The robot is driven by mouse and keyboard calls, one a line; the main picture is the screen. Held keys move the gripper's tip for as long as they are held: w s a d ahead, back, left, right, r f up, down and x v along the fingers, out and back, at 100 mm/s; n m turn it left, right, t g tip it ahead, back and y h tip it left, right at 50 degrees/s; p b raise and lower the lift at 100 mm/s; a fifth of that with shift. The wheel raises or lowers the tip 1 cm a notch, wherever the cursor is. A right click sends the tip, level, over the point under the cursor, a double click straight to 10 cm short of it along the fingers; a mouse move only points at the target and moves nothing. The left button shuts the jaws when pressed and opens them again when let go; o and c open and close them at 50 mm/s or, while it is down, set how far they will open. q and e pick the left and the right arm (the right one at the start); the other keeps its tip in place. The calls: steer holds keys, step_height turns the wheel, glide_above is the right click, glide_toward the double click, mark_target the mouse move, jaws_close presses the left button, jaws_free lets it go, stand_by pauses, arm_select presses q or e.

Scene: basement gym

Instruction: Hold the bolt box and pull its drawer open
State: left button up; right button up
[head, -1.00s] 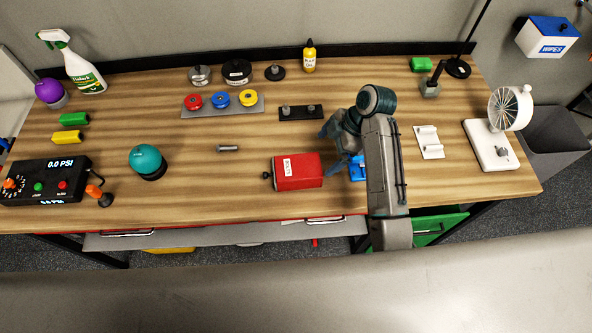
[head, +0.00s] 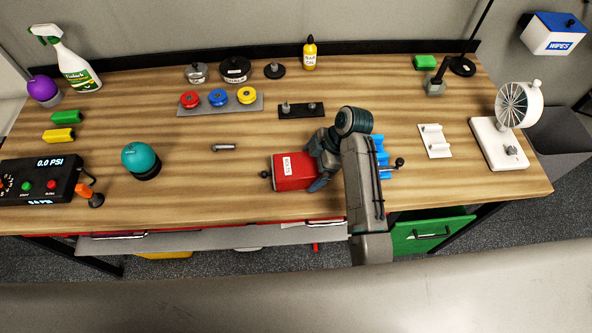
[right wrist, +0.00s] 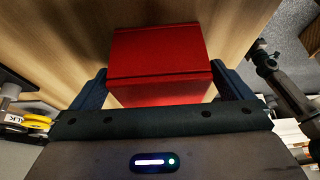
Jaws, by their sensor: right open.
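The bolt box, a red box (head: 293,172) with a white label and a dark knob on its left end, lies on the workbench near its front edge. My right gripper (head: 318,164) is at the box's right end, with the box between its open fingers. In the right wrist view the red box (right wrist: 160,60) sits between the two dark fingers (right wrist: 160,86), one on each side. I cannot tell whether either finger touches it. The arm and gripper hide part of the right end. My left gripper is not in view.
A blue rack (head: 384,172) stands just right of my right forearm, partly hidden by it. A small metal cylinder (head: 224,148) and a teal dome (head: 140,158) lie to the left. A black plate with pegs (head: 301,110) is behind the box. Bare wood lies left of the box.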

stand_by(0.6)
steer(key=shift+p, duration=0.5)
steer(key=shift+c, duration=0.5)
steer(key=c, duration=0.9)
